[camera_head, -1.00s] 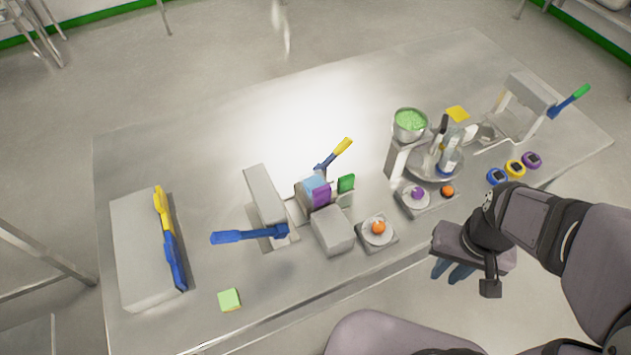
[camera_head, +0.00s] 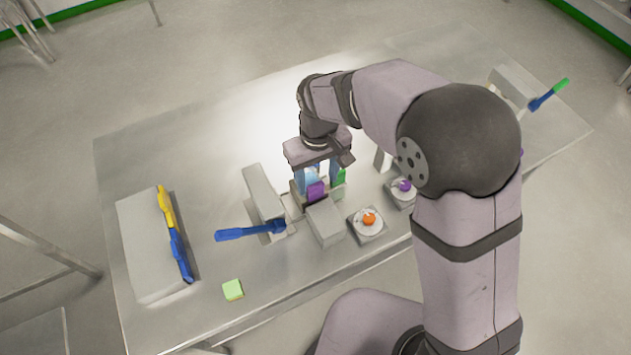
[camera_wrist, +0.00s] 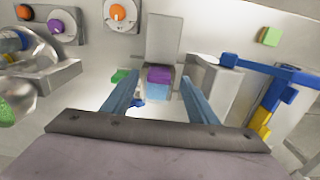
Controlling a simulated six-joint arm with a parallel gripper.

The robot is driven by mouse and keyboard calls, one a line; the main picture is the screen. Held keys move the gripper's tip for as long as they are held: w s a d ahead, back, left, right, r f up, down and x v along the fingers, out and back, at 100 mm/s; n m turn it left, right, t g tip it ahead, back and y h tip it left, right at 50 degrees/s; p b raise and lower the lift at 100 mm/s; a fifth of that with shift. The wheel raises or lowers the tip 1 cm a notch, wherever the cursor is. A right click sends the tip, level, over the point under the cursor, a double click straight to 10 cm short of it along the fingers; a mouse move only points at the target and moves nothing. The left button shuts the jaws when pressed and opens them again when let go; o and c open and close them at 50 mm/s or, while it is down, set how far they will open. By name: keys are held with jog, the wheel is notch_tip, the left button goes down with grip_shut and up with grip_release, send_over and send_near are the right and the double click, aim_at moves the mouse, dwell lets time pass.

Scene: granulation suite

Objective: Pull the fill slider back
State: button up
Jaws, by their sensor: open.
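The purple block (camera_head: 316,192) and the light blue block behind it sit in the small grey filling device, behind a larger grey block (camera_head: 325,222). I take these coloured blocks to be the fill slider, but no label shows. My gripper (camera_head: 318,184) points down over them, open. In the wrist view the purple block (camera_wrist: 159,74) and light blue block (camera_wrist: 157,91) lie between the two blue fingers (camera_wrist: 160,80), with gaps on both sides. A green tab (camera_head: 340,178) stands just right of the fingers. I cannot tell whether anything touches.
A blue lever (camera_head: 245,232) on a grey upright stands left. Further left is a grey box (camera_head: 145,245) with a yellow and blue handle (camera_head: 173,235). Two knob panels, orange (camera_head: 369,219) and purple (camera_head: 404,186), stand right. My arm hides much of the table's right side.

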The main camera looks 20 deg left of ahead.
aim_at(316, 185)
jog(key=shift+w+a+r, duration=0.2)
jog(key=shift+r, duration=0.35)
jog(key=shift+w+a+r, duration=0.2)
jog(key=shift+r, duration=0.35)
jog(key=shift+f+p, duration=1.15)
jog(key=shift+f, duration=2.55)
jog(key=c, duration=1.2)
jog(key=s+d, duration=0.7)
